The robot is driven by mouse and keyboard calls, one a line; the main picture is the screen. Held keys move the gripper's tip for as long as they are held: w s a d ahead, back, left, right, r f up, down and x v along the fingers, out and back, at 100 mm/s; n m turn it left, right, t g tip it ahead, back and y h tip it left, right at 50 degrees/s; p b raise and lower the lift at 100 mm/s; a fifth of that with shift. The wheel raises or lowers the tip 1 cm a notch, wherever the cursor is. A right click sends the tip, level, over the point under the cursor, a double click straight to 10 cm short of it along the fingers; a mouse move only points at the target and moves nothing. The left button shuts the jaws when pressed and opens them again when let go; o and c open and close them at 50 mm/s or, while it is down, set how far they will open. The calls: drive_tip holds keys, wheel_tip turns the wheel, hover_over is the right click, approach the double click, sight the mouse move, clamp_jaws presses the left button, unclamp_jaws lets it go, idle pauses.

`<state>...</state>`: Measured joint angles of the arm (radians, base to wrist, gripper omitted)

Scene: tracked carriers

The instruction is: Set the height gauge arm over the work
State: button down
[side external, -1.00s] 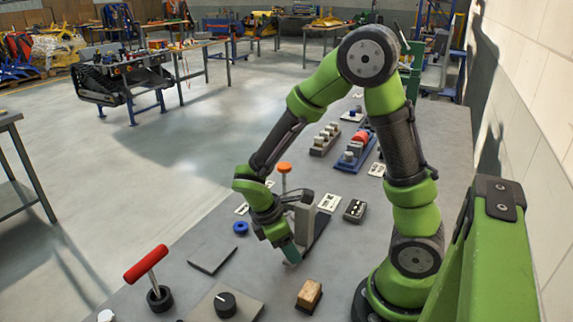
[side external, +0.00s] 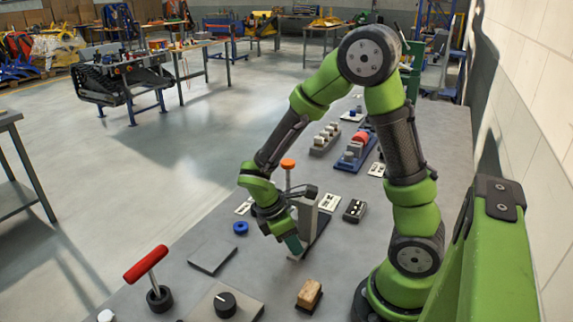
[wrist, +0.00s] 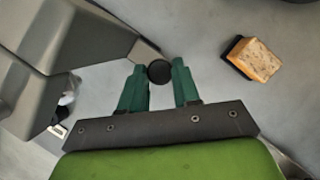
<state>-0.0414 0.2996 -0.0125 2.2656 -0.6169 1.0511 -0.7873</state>
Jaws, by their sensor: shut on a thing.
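The height gauge (side external: 307,213) shows in the side view as a grey upright on a dark base, partly hidden behind my gripper. In the wrist view its large grey body (wrist: 85,55) fills the upper left, with a part reaching right to a round black knob (wrist: 159,72). My gripper (wrist: 159,85) has its green fingers on either side of that knob and is shut on it. In the side view my gripper (side external: 294,244) is low, at the near side of the gauge. Which work piece belongs under the gauge arm I cannot tell.
A wooden-topped block (side external: 309,294) lies nearer, also in the wrist view (wrist: 257,60). A small switch box (side external: 354,210) stands right of the gauge.

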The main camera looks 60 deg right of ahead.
sight(285, 166)
drive_tip(key=d, duration=1)
drive_tip(key=c, duration=0.8)
unclamp_jaws()
drive_tip(key=shift+a, duration=0.1)
drive_tip(key=shift+a+r, duration=0.1)
drive_tip(key=shift+r, duration=0.05)
drive_tip(key=v, duration=1.6)
drive_tip(key=shift+w+a+r, duration=0.1)
drive_tip(key=shift+a+r, duration=0.05)
drive_tip(key=shift+r, duration=0.15)
